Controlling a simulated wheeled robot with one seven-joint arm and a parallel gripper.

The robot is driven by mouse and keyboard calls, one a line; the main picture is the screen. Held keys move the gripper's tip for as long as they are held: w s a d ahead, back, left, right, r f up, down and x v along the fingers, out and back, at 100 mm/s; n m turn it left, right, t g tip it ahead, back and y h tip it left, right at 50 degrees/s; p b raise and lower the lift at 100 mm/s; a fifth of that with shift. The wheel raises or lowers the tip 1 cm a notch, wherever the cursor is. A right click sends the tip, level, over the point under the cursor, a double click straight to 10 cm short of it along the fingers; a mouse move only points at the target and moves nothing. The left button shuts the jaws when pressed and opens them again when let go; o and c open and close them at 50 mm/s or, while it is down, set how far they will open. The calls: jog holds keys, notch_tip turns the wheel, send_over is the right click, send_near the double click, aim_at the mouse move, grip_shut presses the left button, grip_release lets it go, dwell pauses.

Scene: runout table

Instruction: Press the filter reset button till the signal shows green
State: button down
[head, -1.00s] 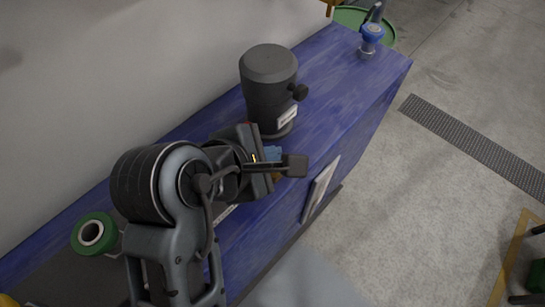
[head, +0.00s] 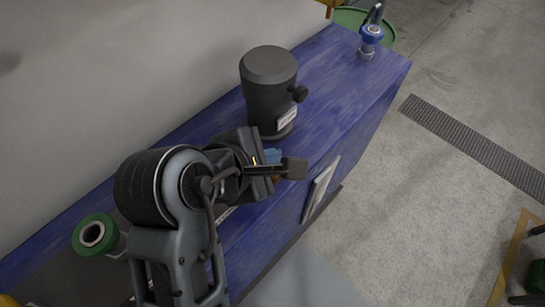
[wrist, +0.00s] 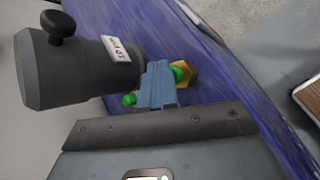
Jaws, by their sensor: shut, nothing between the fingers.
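In the wrist view my gripper (wrist: 158,72) has its blue fingers together with nothing between them. A green button (wrist: 181,72) on a yellow hexagonal base (wrist: 189,71) lies just right of the fingertips; the fingers overlap its left edge, and I cannot tell whether they touch or press it. A small green piece (wrist: 130,99), perhaps the signal, shows left of the fingers, partly hidden. In the head view my gripper (head: 272,157) is over the blue table (head: 328,88), and its wrist hides most of the button area.
A dark canister with a side knob (head: 268,84) and a white label stands close behind my gripper; it also fills the left of the wrist view (wrist: 75,70). A blue-collared fitting (head: 370,38) is at the far table end. A green-rimmed roll (head: 93,234) lies at left.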

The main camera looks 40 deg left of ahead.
jog(key=shift+r+p, duration=0.8)
jog(key=shift+p, duration=0.1)
notch_tip(320, 180, up, 5)
jog(key=p, duration=0.6)
